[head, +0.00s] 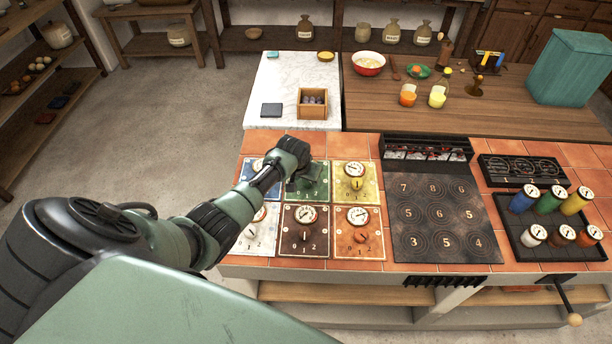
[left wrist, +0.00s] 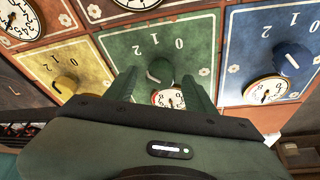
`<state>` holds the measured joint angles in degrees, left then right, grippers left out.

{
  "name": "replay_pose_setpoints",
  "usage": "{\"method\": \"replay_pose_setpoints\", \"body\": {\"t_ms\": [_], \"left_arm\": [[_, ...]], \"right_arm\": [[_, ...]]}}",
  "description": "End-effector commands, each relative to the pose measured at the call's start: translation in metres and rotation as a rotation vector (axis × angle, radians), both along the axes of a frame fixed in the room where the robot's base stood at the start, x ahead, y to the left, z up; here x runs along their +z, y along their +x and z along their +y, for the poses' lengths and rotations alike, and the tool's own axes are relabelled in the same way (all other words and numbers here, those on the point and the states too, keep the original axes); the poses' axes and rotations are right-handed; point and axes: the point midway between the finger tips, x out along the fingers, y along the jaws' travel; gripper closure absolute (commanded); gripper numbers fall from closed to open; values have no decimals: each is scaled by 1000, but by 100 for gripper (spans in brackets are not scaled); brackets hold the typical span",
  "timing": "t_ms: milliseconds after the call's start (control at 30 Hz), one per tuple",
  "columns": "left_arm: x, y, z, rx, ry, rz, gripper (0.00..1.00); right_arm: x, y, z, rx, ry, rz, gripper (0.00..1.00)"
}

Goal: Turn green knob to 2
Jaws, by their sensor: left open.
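The green panel (head: 318,190) is in the back row of the dial panels, partly covered by my left arm. My left gripper (head: 304,186) is over this panel, pointing down. In the left wrist view the green knob (left wrist: 160,71) lies between the tips of my open left gripper (left wrist: 160,80), with a gap visible on both sides. The numerals 0, 1 and 2 on the green panel (left wrist: 205,38) appear upside down above the knob. A pale mark shows at the knob's lower left. A white dial (left wrist: 168,97) sits below it, partly hidden by the gripper. My right gripper is out of view.
The yellow panel (head: 368,183) is to the right, the brown panel (head: 291,243) in front. A blue knob (left wrist: 293,56) is close by in the left wrist view. The numbered dark plate (head: 430,246) and a tray of jars (head: 510,235) are farther right.

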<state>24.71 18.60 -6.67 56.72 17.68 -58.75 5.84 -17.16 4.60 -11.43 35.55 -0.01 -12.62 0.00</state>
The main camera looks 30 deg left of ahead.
Motion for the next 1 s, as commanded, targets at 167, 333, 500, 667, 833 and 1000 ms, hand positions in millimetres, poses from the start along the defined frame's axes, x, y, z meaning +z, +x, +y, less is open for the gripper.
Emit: {"method": "replay_pose_setpoints", "body": {"t_ms": [167,333,500,667,833,1000], "left_arm": [[18,-7,-1,-2,1,-3,46],[42,-16,-2,-1,1,-4,46],[60,-23,-4,0,1,-3,46],[68,-27,-5,0,0,-1,46],[69,-28,-5,0,0,0,46],[69,-27,-5,0,0,0,46]], "right_arm": [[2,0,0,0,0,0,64],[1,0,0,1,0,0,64],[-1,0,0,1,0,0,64],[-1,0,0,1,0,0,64],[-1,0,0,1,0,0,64],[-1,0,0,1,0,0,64]]}}
